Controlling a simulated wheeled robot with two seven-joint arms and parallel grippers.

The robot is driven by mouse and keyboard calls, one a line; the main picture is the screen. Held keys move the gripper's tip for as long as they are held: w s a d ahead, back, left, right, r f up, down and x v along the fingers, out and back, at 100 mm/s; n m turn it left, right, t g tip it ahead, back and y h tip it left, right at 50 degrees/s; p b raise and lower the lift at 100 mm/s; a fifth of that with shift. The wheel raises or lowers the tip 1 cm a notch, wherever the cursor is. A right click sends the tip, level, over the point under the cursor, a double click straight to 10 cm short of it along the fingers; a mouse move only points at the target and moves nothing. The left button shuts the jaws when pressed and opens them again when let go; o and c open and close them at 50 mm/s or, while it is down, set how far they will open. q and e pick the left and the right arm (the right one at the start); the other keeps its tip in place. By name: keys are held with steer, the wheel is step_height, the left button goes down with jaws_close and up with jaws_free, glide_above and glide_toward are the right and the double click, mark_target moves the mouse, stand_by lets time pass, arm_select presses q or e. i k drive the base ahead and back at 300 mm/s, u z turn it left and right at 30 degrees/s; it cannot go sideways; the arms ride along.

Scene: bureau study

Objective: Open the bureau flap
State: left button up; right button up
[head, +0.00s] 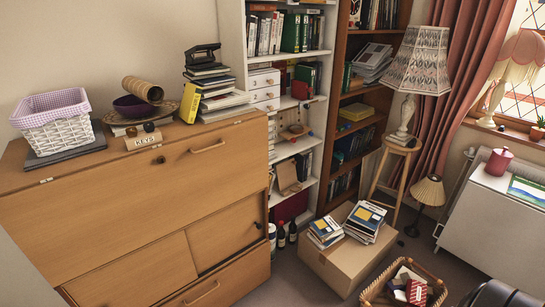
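The wooden bureau (60,215) stands at the left in the head view. Its broad front flap (140,200) looks shut, lying flush with the cabinet face. A wooden bar handle (207,146) sits near the flap's upper edge, right of centre. A small dark round fitting (160,159) is to the left of the handle. Below the flap are sliding-looking panels (135,275) and a lower drawer front with its own handle (202,293). Neither of my grippers shows in this view.
On the bureau top are a white basket (55,122), a purple bowl (133,106), a KEYS box (143,139) and stacked books (212,95). A cardboard box (345,262) with books, bottles (281,235) and a wicker basket (375,290) stand on the floor to the right.

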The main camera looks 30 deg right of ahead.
mark_target(68, 227)
steer(key=z, duration=0.85)
steer(key=i, duration=0.85)
steer(key=u, duration=0.1)
